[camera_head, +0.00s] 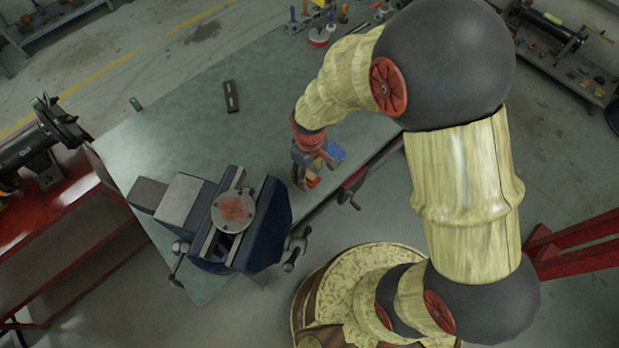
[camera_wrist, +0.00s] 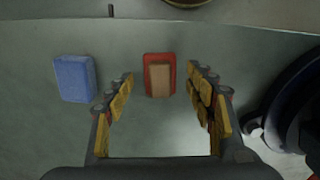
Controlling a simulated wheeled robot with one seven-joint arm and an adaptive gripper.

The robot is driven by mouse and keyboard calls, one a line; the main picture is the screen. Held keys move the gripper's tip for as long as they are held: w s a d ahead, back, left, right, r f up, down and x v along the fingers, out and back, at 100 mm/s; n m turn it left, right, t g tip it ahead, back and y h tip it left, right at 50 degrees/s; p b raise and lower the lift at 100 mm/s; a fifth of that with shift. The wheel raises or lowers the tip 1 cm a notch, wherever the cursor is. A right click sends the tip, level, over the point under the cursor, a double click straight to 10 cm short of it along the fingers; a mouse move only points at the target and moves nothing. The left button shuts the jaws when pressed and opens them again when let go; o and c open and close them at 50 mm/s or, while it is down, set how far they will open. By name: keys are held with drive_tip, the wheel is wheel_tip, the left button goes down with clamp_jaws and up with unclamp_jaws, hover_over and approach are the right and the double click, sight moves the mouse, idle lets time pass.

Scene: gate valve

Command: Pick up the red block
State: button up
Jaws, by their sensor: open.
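The red block (camera_wrist: 150,60) lies on the grey-green bench top, centred ahead of my gripper in the wrist view. A tan rectangular face (camera_wrist: 160,79) covers its middle; I cannot tell whether this is a separate piece on it. My gripper (camera_wrist: 160,86) is open, its yellow-padded fingers either side of the red block's line, with nothing held. I cannot tell the height gap. In the head view my gripper (camera_head: 306,176) hangs over the bench's near right edge and partly hides the block. A blue block (camera_wrist: 75,78) lies to the left in the wrist view.
The bench (camera_head: 165,125) bears a large blue vise (camera_head: 270,225) close to the left of my gripper in the head view. A crank handle (camera_head: 352,188) projects from the bench edge to the right. A small black bar (camera_head: 230,96) lies farther back, with clear bench around it.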

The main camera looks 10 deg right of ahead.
drive_tip(key=shift+f, duration=0.6)
drive_tip(key=shift+c, duration=0.8)
drive_tip(key=c, duration=1.1)
drive_tip(key=shift+c, duration=0.2)
